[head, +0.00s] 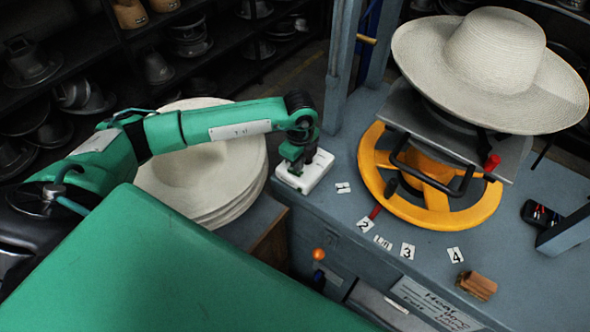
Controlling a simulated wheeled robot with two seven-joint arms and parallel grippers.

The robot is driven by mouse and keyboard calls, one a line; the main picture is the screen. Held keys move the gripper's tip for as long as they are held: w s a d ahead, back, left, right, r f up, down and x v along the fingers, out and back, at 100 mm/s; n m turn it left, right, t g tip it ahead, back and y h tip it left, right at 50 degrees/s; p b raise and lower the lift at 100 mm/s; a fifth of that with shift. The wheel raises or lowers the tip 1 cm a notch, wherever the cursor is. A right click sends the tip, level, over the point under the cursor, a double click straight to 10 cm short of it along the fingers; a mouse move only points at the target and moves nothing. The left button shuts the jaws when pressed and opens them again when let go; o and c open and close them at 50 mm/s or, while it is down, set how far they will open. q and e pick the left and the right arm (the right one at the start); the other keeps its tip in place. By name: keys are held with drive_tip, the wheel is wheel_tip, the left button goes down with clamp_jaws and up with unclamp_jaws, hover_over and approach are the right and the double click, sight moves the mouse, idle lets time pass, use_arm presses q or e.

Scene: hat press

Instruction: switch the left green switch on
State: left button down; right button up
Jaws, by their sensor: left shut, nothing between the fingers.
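A white switch box (322,167) sits at the left edge of the blue-grey press table, left of the yellow wheel. My left gripper (297,167) points down over the left part of this box, with its fingers shut and nothing between them. Its fingertips are at or just above the box's top; I cannot tell whether they touch. The gripper covers much of the box, and I cannot make out a green switch or its position. My right gripper is not in view.
The yellow wheel (447,219) and a wide-brimmed hat (495,55) on the press stand to the right. Number labels (408,251) and a brown block (477,286) lie in front. Stacked pale hats (190,180) are at the left, under my arm.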

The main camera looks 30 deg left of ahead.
use_arm(q)
drive_tip(key=shift+f, duration=0.1)
idle(0.6)
drive_tip(key=shift+f+b, duration=0.75)
drive_tip(key=shift+f, duration=0.15)
drive_tip(key=shift+r, duration=0.1)
drive_tip(key=shift+r+p, duration=2.3)
drive_tip(key=shift+r, duration=1.2)
drive_tip(key=shift+f, duration=0.1)
